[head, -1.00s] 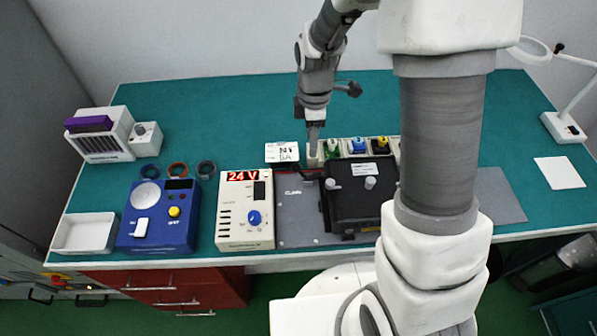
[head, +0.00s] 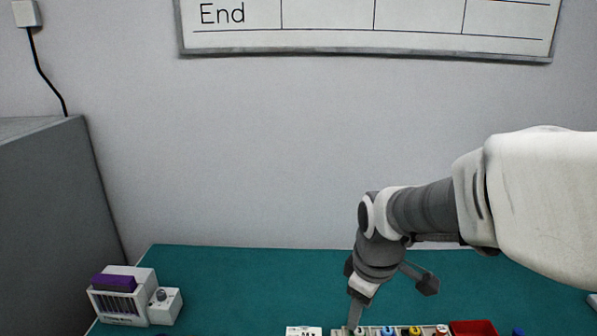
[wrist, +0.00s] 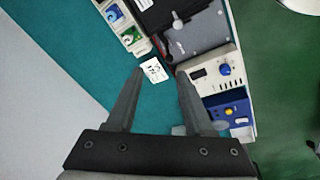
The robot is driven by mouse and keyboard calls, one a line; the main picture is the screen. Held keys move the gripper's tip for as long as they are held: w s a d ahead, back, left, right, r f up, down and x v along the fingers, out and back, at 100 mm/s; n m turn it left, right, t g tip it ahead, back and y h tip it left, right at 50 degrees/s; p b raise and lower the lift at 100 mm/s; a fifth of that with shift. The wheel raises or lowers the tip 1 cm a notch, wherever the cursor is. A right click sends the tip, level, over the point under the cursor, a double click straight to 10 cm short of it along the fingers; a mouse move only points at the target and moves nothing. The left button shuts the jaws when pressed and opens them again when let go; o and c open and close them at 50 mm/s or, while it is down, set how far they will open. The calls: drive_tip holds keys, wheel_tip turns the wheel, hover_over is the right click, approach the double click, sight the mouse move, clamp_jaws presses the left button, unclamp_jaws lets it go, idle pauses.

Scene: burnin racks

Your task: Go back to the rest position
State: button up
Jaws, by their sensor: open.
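My gripper (wrist: 160,80) is open in the wrist view, with its two dark fingers apart and nothing between them. A white printed card (wrist: 153,70) lies on the bench beyond the fingers in the wrist view. It also shows at the bottom of the head view (head: 304,331).
A white rack with a purple top (head: 115,283) stands at left. The wrist view shows a blue box (wrist: 228,108) and a cream power unit (wrist: 212,72).

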drive_tip(key=s+d+r+m+t, duration=0.3)
drive_tip(key=s+r+m, duration=0.6)
drive_tip(key=s, duration=0.4)
drive_tip(key=shift+m, duration=0.8)
